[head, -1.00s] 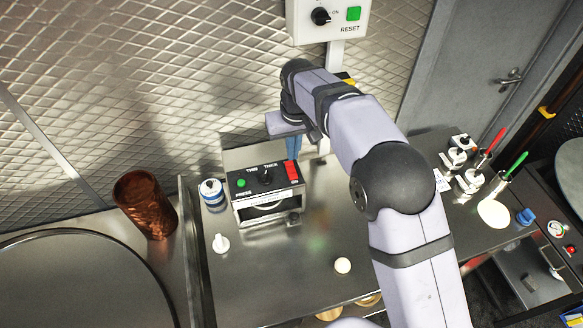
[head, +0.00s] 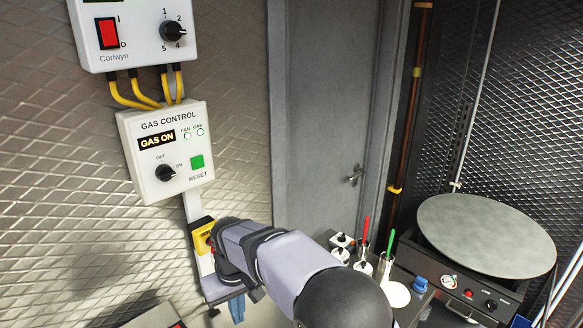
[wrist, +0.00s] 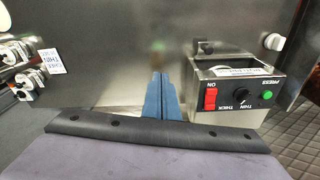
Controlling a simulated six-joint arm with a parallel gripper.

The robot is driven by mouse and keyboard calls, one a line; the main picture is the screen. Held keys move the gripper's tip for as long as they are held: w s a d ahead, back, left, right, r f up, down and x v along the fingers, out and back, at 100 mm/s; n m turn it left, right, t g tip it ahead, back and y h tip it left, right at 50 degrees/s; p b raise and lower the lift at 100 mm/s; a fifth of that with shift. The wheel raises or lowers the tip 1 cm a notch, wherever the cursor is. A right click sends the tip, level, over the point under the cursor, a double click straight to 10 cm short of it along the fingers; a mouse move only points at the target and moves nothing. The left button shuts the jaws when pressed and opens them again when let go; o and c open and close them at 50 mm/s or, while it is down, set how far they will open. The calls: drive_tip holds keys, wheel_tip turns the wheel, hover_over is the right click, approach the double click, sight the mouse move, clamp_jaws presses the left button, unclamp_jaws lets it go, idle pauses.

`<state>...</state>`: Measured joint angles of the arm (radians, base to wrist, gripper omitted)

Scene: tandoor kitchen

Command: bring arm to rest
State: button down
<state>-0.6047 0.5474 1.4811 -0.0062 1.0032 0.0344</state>
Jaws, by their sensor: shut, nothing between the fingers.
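My gripper (head: 237,310) hangs at the lower middle of the head view, its blue fingers pointing down near the mesh-patterned wall. In the wrist view its blue fingers (wrist: 159,97) are together with nothing between them. They are over the steel counter (wrist: 120,95), beside the press box (wrist: 238,90) with its red switch, dial and green button. My gripper looks apart from the box.
A gas control panel (head: 168,150) reading GAS ON is on the wall above my arm. Metal holders with red- and green-handled tools (head: 384,265) stand right of my arm. A round griddle (head: 486,235) is at the right. A grey door (head: 325,110) is behind.

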drive_tip(key=s+d+f+m+b, duration=0.2)
drive_tip(key=s+d+f, duration=0.1)
drive_tip(key=d, duration=0.6)
drive_tip(key=s+d+f+m+b, duration=0.2)
drive_tip(key=s+d, duration=0.1)
drive_tip(key=d, duration=0.7)
drive_tip(key=s+d+f+m+b, duration=0.1)
drive_tip(key=s+d+f, duration=0.2)
drive_tip(key=s, duration=0.3)
drive_tip(key=s+d+f+m+g+b, duration=0.1)
drive_tip(key=s+d+f, duration=0.2)
drive_tip(key=s+d, duration=0.3)
drive_tip(key=shift+s+d+m+h, duration=0.2)
drive_tip(key=shift+s+m+h, duration=0.1)
drive_tip(key=shift+s, duration=0.3)
drive_tip(key=shift+f, duration=0.1)
